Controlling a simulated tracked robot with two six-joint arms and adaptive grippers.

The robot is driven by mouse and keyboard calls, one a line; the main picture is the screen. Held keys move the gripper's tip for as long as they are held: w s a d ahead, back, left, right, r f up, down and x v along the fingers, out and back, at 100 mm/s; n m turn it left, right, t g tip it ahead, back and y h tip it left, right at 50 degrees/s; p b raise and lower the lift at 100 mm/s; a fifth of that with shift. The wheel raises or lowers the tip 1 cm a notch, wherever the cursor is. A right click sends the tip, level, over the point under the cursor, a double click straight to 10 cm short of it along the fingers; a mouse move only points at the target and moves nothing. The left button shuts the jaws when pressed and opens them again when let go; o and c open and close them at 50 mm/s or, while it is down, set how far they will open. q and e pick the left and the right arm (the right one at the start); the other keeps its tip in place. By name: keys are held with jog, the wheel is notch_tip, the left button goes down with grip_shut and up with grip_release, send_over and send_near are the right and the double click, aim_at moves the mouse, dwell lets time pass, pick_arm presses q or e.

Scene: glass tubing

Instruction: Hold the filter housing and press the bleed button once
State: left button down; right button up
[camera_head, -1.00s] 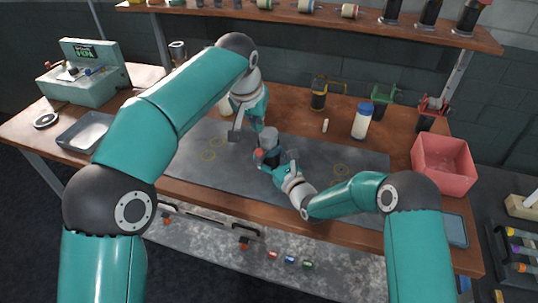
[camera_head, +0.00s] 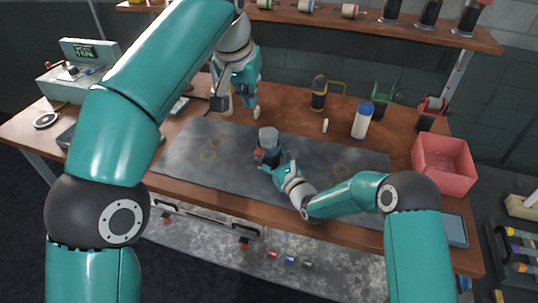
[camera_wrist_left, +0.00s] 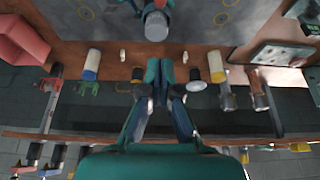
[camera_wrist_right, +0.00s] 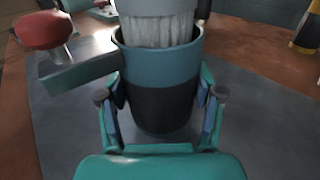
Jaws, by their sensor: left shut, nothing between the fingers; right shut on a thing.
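The filter housing (camera_head: 268,142) stands upright on the grey mat, with a pale grey top and a dark lower body. In the right wrist view the housing (camera_wrist_right: 158,75) shows a blue-grey and black cup under a ribbed part. The red bleed button (camera_wrist_right: 42,30) sits on a side arm of the housing; it also shows in the head view (camera_head: 259,154). My right gripper (camera_wrist_right: 160,112) is shut around the lower cup, one finger on each side. My left gripper (camera_wrist_left: 160,68) is shut and empty, behind the housing and apart from it; it also shows in the head view (camera_head: 251,100).
A blue-capped white bottle (camera_head: 361,122), a black-and-yellow container (camera_head: 319,95) and a small white piece (camera_head: 325,125) stand behind the mat (camera_head: 210,140). A pink bin (camera_head: 443,165) is at the right. A shelf (camera_head: 400,30) runs above the back. The mat around the housing is mostly clear.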

pick_arm(q)
jog(key=shift+s+a+r, duration=0.1)
jog(key=shift+s+r, duration=0.2)
jog(key=shift+r, duration=0.3)
pick_arm(e)
jog(key=o, duration=1.3)
jog(key=shift+o, duration=0.2)
jog(key=shift+s, duration=0.1)
